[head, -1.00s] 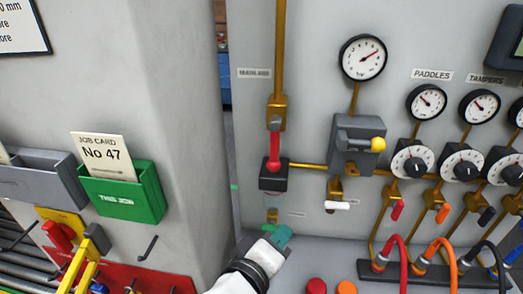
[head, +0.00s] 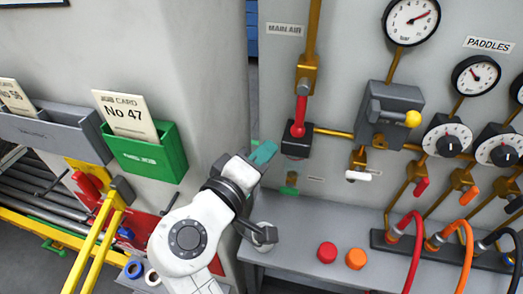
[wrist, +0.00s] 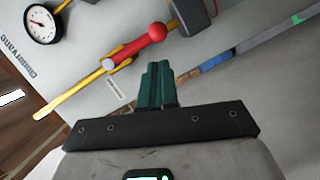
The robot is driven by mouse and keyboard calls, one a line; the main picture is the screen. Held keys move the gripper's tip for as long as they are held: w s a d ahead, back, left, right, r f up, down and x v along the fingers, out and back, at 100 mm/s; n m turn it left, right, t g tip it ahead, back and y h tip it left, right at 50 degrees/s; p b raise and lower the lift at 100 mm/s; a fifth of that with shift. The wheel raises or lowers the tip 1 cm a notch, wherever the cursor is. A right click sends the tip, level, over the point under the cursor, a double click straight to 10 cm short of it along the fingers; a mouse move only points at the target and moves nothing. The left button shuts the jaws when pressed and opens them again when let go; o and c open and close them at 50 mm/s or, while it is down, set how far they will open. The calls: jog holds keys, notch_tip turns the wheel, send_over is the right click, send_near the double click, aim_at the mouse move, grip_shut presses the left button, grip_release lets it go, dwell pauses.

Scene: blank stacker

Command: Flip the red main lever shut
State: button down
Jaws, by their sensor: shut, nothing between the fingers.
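The red main lever (head: 301,108) hangs below a brass valve (head: 306,73) on the grey panel, under the MAIN AIR label (head: 285,30). It points down in line with the brass pipe, its red ball at the dark box (head: 297,145). In the wrist view the red lever (wrist: 140,43) lies slanted just beyond my fingertips. My gripper (head: 264,153) has teal fingers, shut and empty, a little left of and below the ball in the head view. The fingers (wrist: 158,72) appear apart from the lever; the exact depth gap is unclear.
A ledge (head: 290,253) holds red and orange buttons. The green card holder (head: 145,152) is left of my arm.

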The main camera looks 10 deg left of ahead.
aim_at(301, 111)
jog(key=p+x, duration=0.1)
jog(key=x, duration=0.5)
jog(key=shift+w, duration=0.3)
jog(key=shift+w+d+f, duration=0.1)
jog(key=shift+d, duration=0.1)
